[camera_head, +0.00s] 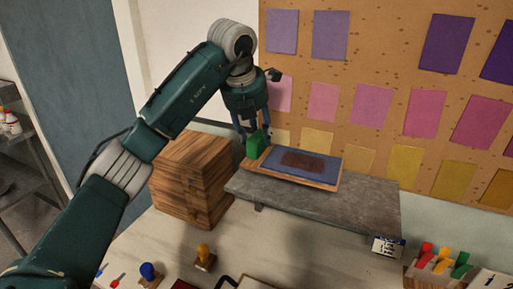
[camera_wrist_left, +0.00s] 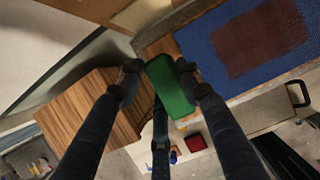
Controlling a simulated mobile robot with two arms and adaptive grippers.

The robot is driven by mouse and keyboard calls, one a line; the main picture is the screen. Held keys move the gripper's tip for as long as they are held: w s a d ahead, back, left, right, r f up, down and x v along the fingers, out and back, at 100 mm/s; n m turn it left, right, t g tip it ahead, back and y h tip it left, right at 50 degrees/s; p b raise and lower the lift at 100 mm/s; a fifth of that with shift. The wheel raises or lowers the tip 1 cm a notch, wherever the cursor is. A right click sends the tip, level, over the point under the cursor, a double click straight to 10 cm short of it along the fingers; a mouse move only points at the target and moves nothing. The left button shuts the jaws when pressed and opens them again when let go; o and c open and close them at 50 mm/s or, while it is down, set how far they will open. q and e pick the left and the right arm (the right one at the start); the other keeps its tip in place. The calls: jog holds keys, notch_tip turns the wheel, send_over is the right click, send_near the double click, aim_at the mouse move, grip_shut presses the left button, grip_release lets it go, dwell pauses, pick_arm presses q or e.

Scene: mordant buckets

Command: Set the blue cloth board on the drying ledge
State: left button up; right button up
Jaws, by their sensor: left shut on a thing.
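The blue cloth board (camera_head: 322,167) has a blue face with a dark reddish-brown patch, a wooden rim and a green grip (camera_head: 255,144) at its left end. My left gripper (camera_head: 254,137) is shut on the green grip. In the left wrist view the fingers stand on both sides of the grip (camera_wrist_left: 170,87), with the blue cloth (camera_wrist_left: 207,47) to the right. The board lies roughly flat over the back left part of the grey drying ledge (camera_head: 365,205). I cannot tell whether it touches the ledge. My right gripper is not in view.
A striped wooden block or stack (camera_head: 190,180) stands left of the ledge. A board of coloured swatches (camera_head: 408,65) rises behind. Blue (camera_head: 149,271) and yellow (camera_head: 204,257) handled stamps stand in front, and a holder with coloured clips (camera_head: 440,268) at right. The ledge's right part is bare.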

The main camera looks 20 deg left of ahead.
pick_arm(q)
jog(key=shift+f, duration=0.25)
notch_tip(320, 180, down, 3)
jog(key=shift+s+f+p, duration=0.1)
jog(key=shift+p, duration=0.35)
jog(key=shift+f, duration=0.3)
jog(key=o, duration=1.3)
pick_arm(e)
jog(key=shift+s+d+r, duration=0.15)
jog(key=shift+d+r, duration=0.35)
pick_arm(q)
jog(key=shift+s+r, duration=0.15)
jog(key=shift+r, duration=0.35)
jog(key=b+v, duration=0.2)
jog(key=v, duration=0.7)
jog(key=shift+s+r, duration=0.15)
jog(key=shift+r, duration=0.2)
jog(key=shift+s+r, duration=0.3)
jog(key=shift+r, duration=0.25)
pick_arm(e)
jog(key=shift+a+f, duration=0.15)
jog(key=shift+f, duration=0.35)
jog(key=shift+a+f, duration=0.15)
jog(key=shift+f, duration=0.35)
